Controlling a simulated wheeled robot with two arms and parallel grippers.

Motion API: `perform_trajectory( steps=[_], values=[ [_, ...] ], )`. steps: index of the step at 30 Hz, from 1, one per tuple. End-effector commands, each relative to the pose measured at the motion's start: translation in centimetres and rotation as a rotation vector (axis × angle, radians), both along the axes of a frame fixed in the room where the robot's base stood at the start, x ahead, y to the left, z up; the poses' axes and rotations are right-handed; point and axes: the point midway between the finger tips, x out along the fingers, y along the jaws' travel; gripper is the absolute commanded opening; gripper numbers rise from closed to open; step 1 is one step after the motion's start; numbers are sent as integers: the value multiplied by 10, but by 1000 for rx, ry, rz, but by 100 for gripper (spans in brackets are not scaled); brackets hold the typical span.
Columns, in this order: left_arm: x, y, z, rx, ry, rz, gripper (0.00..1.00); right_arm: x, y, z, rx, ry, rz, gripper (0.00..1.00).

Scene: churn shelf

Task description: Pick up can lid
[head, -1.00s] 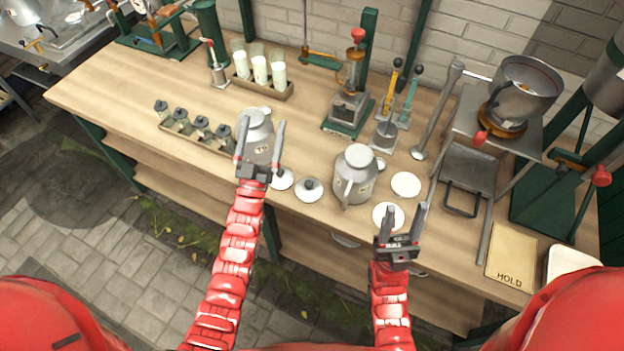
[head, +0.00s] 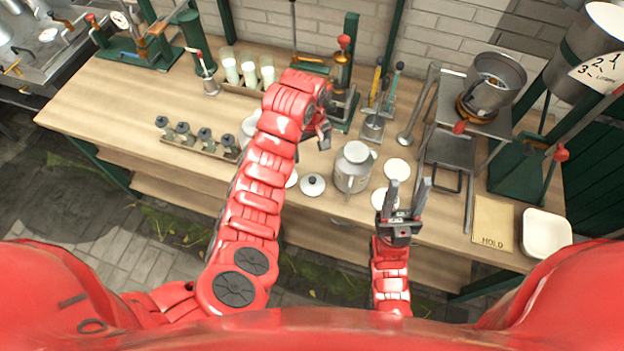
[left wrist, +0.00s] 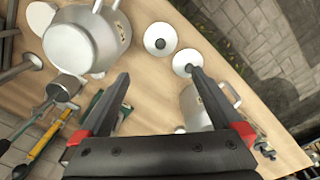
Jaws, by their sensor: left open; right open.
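A round pale can lid with a dark knob (head: 313,185) lies flat on the bench, left of a grey milk can (head: 353,168). A second lid (head: 291,178) is mostly hidden behind my left arm. In the left wrist view both lids, one at the top (left wrist: 160,38) and one beside a fingertip (left wrist: 187,61), lie beyond the fingers. My left gripper (head: 324,137) hangs over the bench behind the lids; its open jaws (left wrist: 158,76) are empty. My right gripper (head: 408,184) is open and empty near the front edge, by a white disc (head: 386,197).
Another can (left wrist: 196,108) is largely hidden by my left arm in the head view. Another white disc (head: 397,169) lies right of the grey can. Jars (head: 205,140) stand in a rack at left, milk glasses (head: 249,70) behind. A HOLD board (head: 493,222) lies at right.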

Motion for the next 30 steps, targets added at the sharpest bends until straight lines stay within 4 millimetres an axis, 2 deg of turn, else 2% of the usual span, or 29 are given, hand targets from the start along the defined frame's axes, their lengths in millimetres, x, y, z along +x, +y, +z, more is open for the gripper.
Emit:
perform_trajectory(
  steps=[2, 5, 8, 15, 19, 25, 30],
  values=[
    [-6, -1, 2, 6, 27, 5, 100, 0, 0, 0, 0, 0, 0, 50],
    [-8, 1, -10, 10, 37, 8, 100, 0, 0, -9, 0, 0, 0, 50],
    [-8, 0, -31, 7, 34, 8, 100, 0, 0, -22, 0, 0, 0, 50],
    [-6, 0, -91, 7, 30, 7, 100, 0, 0, -69, 0, 0, 0, 50],
    [-6, 0, -110, 7, 30, 7, 100, 0, 0, -86, 0, 0, 0, 50],
    [-6, -1, -118, 8, 29, 5, 100, 0, 0, -92, 0, 0, 0, 50],
    [-6, -1, -124, 11, 35, 5, 100, 0, 0, -79, 0, 0, 0, 50]
  ],
)
